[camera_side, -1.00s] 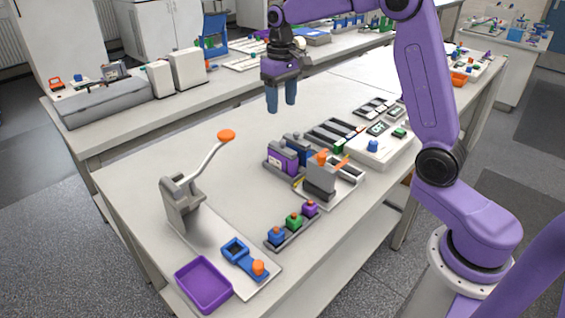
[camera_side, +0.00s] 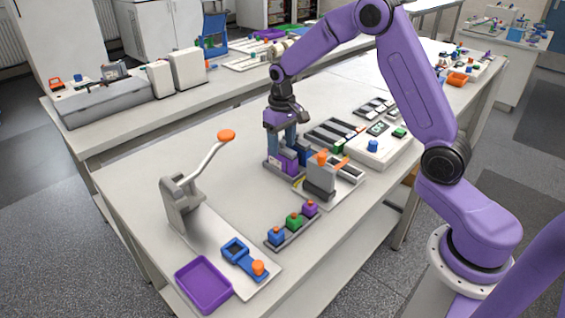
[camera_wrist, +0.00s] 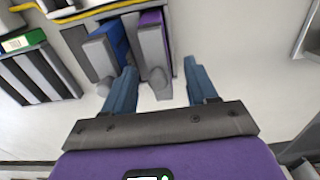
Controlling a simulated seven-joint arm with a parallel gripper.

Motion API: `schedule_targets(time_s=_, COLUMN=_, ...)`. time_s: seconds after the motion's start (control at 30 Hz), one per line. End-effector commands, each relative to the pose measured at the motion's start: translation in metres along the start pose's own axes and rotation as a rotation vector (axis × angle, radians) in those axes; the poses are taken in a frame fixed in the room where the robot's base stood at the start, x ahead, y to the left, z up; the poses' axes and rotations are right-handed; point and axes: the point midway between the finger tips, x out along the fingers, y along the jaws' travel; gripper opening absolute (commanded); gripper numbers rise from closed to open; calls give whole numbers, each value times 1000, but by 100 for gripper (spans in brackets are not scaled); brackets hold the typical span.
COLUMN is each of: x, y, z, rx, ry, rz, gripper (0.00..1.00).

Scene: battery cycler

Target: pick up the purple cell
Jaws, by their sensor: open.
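The purple cell (camera_side: 287,164) stands in a grey holder (camera_side: 271,166) on the bench, beside a blue cell (camera_side: 305,155). In the wrist view the purple cell (camera_wrist: 151,19) shows as a strip behind a grey upright part of the holder, with the blue cell (camera_wrist: 116,40) to its left. My gripper (camera_side: 282,144) is open and points down at the holder, its fingers over or beside the purple cell. In the wrist view my gripper (camera_wrist: 161,80) has its blue fingers apart, with the grey upright between them. Whether the fingers touch the cell cannot be told.
A grey stand with an orange lever (camera_side: 322,172) is close to the right of the holder. Several small capped pieces (camera_side: 293,221) stand in a row in front. A lever press (camera_side: 182,200) and a purple tray (camera_side: 204,286) are at front left. The bench left of the holder is clear.

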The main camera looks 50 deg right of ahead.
Motion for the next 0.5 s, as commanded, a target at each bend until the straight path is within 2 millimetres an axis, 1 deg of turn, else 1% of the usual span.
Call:
schedule_targets(time_s=0.03, x=8, y=2, z=1, rx=1, ry=-6, rz=1, gripper=57)
schedule_targets(time_s=0.1, x=19, y=2, z=1, rx=0, ry=-6, rz=1, gripper=57)
schedule_targets(time_s=0.23, x=35, y=2, z=1, rx=1, ry=-4, rz=0, gripper=57)
schedule_targets(time_s=0.33, x=42, y=2, z=1, rx=0, ry=-3, rz=0, gripper=57)
schedule_targets(time_s=0.5, x=43, y=2, z=0, rx=0, ry=-1, rz=0, gripper=57)
